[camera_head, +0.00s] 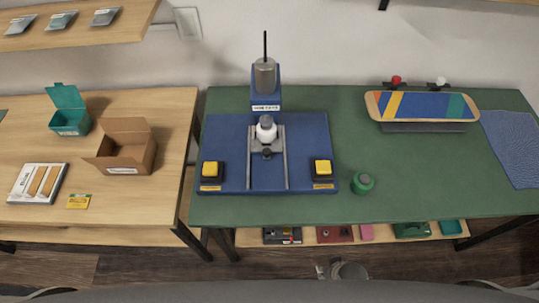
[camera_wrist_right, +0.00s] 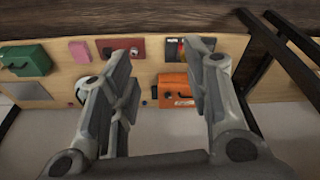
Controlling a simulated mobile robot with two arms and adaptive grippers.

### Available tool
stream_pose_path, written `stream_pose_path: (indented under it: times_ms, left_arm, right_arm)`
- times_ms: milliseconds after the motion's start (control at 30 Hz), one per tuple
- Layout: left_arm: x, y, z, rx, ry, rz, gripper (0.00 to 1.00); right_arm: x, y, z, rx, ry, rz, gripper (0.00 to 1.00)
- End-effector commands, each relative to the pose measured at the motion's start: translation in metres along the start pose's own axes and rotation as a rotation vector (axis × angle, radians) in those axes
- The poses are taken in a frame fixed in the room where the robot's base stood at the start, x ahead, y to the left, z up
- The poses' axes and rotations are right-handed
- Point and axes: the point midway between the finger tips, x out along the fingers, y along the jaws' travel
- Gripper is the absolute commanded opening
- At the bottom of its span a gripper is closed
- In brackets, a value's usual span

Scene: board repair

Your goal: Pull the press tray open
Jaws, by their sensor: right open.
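A blue press (camera_head: 225,135) stands on the green-topped table, with a grey column and a thin black lever on top. Two grey rails (camera_head: 283,165) run towards me on its base. Between them, under the press head, a white round piece (camera_head: 266,131) sits, with a small dark knob (camera_head: 267,154) in front of it. How far out the press tray is, I cannot tell. My right gripper (camera_wrist_right: 155,60) is open and empty in the right wrist view, over the low shelf. In the head view its grey arm part (camera_head: 350,271) shows below the table's front edge, apart from the press. My left gripper is not in view.
Two yellow buttons (camera_head: 211,170) (camera_head: 322,168) flank the rails. A green jar (camera_head: 363,183) stands right of the press. A striped skateboard deck (camera_head: 423,105) is at the back right. The low shelf (camera_wrist_right: 145,80) holds an orange box (camera_wrist_right: 179,88). A wooden table with boxes stands left.

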Motion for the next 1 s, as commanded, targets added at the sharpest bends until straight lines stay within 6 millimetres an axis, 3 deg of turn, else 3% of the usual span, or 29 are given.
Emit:
stream_pose_path:
  times_ms: [100,300,667,833,1000]
  left_arm:
    - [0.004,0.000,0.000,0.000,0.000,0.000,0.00]
    - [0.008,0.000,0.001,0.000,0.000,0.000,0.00]
    - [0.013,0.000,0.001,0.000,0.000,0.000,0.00]
    - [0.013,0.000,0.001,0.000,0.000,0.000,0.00]
    - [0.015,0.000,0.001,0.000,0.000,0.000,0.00]
  right_arm:
    - [-0.034,0.001,-0.032,0.002,0.033,0.000,0.44]
    - [-0.099,0.002,-0.073,0.003,0.079,-0.001,0.44]
    - [-0.194,0.003,-0.102,0.002,0.137,0.000,0.44]
    - [-0.192,-0.027,-0.149,-0.054,0.322,-0.060,0.44]
    - [-0.206,-0.061,-0.207,-0.108,0.570,-0.111,0.44]
